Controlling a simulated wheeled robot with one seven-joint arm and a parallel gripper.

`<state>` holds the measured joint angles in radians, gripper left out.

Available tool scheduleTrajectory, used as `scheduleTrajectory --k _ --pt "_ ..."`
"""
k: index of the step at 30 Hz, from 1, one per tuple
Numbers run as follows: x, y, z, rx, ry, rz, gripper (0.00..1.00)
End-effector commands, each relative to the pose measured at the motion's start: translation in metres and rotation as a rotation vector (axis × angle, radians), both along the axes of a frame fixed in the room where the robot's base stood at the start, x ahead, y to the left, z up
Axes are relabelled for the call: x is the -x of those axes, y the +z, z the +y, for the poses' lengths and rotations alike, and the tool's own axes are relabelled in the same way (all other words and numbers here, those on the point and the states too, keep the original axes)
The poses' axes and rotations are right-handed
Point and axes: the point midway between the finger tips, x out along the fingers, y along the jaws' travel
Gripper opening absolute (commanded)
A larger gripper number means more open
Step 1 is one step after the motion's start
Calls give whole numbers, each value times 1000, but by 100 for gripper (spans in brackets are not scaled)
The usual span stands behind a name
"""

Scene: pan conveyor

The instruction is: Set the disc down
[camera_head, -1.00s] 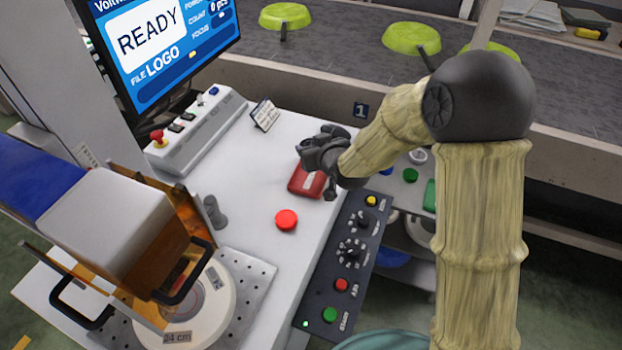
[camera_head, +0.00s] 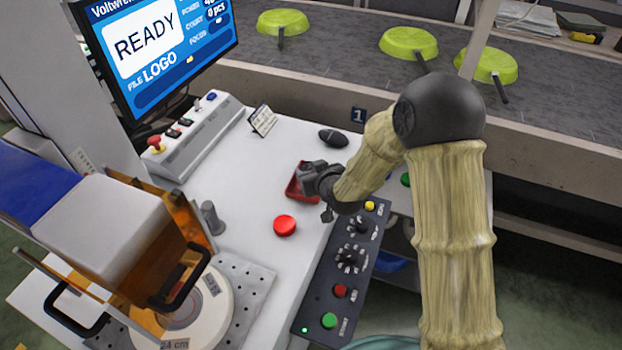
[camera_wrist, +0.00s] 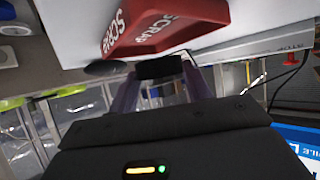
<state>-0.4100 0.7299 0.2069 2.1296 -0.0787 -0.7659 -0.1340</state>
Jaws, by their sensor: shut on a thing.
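My gripper (camera_head: 308,180) is at the red SCRAP tray (camera_head: 297,193) on the white table, covering part of it. In the wrist view, its two fingers are shut on a small dark piece (camera_wrist: 158,67), likely the disc, seen nearly edge-on. The tray (camera_wrist: 165,28) fills the top of that view, with the held piece apart from its rim in the picture. In the head view the piece cannot be made out. How high it is above the table, I cannot tell.
A red button (camera_head: 285,226) and a dark oval object (camera_head: 333,138) are near the tray. A control panel (camera_head: 340,270) lines the table's right edge. A fixture with a round white 24 cm plate (camera_head: 222,310) is front left. Green pans (camera_head: 408,42) lie on the conveyor behind.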

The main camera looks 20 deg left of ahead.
Motion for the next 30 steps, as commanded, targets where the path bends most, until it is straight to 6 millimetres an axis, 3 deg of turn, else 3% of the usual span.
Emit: scheduleTrajectory --k 6,18,19,20,30 --pt "1 -30 1 1 3 2 24" --pt "1 -35 2 0 4 0 24" --pt "1 -34 2 1 4 1 53" --pt "1 -34 2 1 4 1 58" --pt "1 -34 1 1 2 2 58"
